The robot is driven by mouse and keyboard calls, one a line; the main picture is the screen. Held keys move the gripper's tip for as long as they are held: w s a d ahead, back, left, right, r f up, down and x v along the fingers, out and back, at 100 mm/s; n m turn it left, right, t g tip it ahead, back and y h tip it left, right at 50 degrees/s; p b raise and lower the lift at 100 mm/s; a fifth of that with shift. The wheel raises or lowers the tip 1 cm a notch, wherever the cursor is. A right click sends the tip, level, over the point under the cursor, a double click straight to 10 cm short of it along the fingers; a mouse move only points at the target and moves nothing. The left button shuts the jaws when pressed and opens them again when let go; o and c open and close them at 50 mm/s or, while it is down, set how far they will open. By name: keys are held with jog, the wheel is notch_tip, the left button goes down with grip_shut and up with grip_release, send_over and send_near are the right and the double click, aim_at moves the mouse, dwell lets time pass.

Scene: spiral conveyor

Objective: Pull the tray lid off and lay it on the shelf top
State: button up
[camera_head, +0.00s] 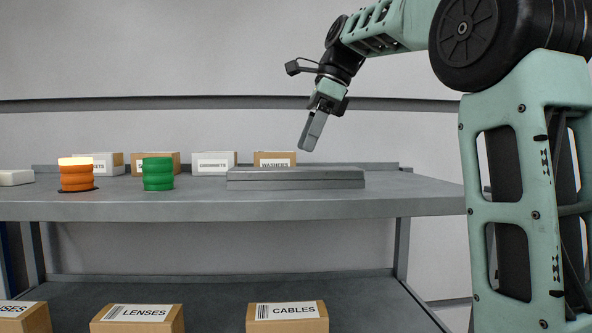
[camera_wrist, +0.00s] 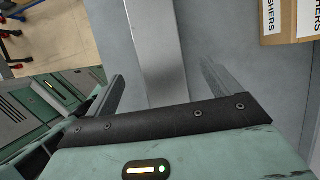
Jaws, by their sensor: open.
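A flat grey tray (camera_head: 295,185) sits on the right part of the grey shelf top (camera_head: 415,197). Its lid (camera_head: 295,173) lies on it as a thin upper slab. In the wrist view a light grey strip (camera_wrist: 157,40), which appears to be the lid, runs between my fingers. My gripper (camera_head: 309,147) hangs a little above the lid, pointing down and slightly left, apart from it. In the wrist view my gripper (camera_wrist: 162,72) has its fingers wide apart with nothing held. My palm hides the near end of the strip.
An orange ring stack (camera_head: 76,176) and a green one (camera_head: 158,174) stand left of the tray. Labelled boxes line the back, with a washers box (camera_head: 274,159) behind the tray. Bare shelf lies right of the tray. Boxes stand on the lower shelf.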

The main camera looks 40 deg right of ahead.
aim_at(296, 168)
jog(key=p+x, duration=0.1)
jog(key=x, duration=0.6)
jog(key=shift+c, duration=0.3)
jog(key=shift+r, duration=0.15)
jog(key=c, duration=1.1)
